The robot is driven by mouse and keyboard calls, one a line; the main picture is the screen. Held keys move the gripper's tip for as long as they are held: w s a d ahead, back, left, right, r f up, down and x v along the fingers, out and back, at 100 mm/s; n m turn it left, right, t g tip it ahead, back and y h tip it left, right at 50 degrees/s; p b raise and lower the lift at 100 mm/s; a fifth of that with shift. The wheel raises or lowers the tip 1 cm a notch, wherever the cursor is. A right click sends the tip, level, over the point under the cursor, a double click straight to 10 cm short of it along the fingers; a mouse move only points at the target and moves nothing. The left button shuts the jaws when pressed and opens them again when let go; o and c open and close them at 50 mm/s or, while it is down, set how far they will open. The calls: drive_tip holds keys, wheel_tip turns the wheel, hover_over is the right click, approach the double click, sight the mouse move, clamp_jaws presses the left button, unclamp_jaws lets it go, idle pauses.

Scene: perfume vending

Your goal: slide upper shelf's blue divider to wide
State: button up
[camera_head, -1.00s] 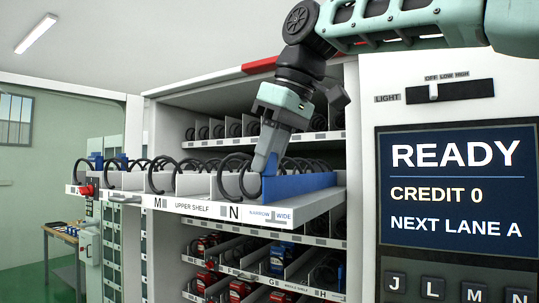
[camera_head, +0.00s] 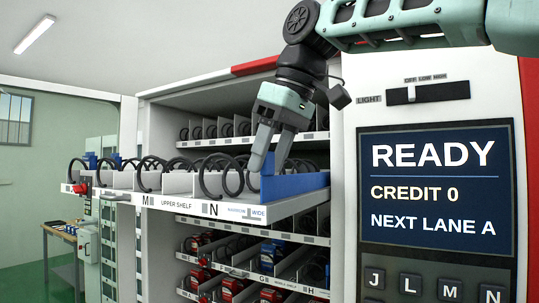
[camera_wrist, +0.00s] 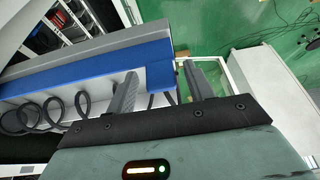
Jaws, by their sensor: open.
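The blue divider (camera_head: 296,184) stands upright near the right end of the pulled-out upper shelf (camera_head: 180,203). Its front end appears above the word WIDE on the NARROW/WIDE label (camera_head: 246,212). The divider also shows in the wrist view (camera_wrist: 95,67) as a long blue strip. In the wrist view, the blue front end shows between the spread fingertips of my gripper (camera_wrist: 160,72). Whether a finger touches the divider cannot be told.
Black spiral coils (camera_head: 222,177) and white dividers fill the shelf left of the blue divider. A red knob (camera_head: 81,189) is at the shelf's left corner. Lower shelves hold boxed goods. The READY display panel (camera_head: 435,190) stands close at right.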

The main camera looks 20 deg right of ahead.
drive_tip(key=shift+r, duration=0.1)
drive_tip(key=p+v, duration=0.2)
drive_tip(key=v, duration=1.5)
drive_tip(key=shift+s+r, duration=0.1)
drive_tip(key=shift+s, duration=0.05)
